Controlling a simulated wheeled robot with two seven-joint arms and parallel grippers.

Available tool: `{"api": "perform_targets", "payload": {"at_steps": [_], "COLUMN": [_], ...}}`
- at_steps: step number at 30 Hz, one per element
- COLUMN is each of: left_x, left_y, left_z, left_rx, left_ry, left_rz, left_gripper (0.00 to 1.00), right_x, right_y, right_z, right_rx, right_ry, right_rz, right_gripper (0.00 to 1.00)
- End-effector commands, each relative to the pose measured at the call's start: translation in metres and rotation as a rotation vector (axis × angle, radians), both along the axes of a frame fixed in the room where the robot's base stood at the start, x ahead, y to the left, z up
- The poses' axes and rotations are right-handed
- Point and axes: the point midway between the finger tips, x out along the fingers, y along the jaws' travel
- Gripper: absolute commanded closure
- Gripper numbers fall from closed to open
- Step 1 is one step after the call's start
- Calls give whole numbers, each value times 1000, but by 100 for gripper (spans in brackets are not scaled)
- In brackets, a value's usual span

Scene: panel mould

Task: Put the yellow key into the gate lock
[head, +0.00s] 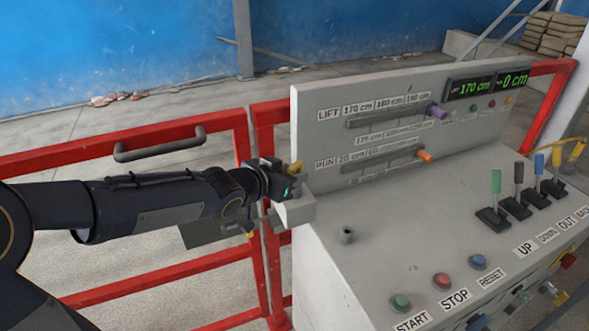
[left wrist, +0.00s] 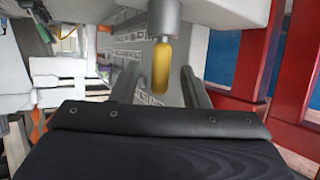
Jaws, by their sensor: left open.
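The yellow key (left wrist: 161,68) shows in the left wrist view with its yellow handle between my two fingers. Its far end meets a grey metal cylinder (left wrist: 165,18) on a pale block; how deep it sits is hidden. In the head view a small yellow piece, which looks like the key (head: 297,167), shows at the tip of my left gripper (head: 284,183). A pale grey box (head: 296,209), apparently the gate lock, is just below it beside the panel. My left gripper is open, its fingers (left wrist: 160,90) on either side of the handle with gaps visible. My right gripper is out of view.
The red gate (head: 215,120) with a grey handle (head: 160,147) stands left of the control panel (head: 330,245). The panel has a small round socket (head: 346,236), buttons, levers and two sliders, purple (head: 438,112) and orange (head: 425,156). Open floor lies behind the gate.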

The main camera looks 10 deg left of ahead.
Motion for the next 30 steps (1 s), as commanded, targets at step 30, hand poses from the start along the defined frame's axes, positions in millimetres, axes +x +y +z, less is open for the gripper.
{"api": "perform_targets", "payload": {"at_steps": [30], "left_x": [-58], "left_y": [41], "left_z": [23], "left_rx": [28], "left_ry": [37], "left_rz": [73], "left_gripper": [59], "right_x": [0], "right_y": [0], "right_z": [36], "right_rx": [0], "right_ry": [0], "right_rz": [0], "right_gripper": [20]}}
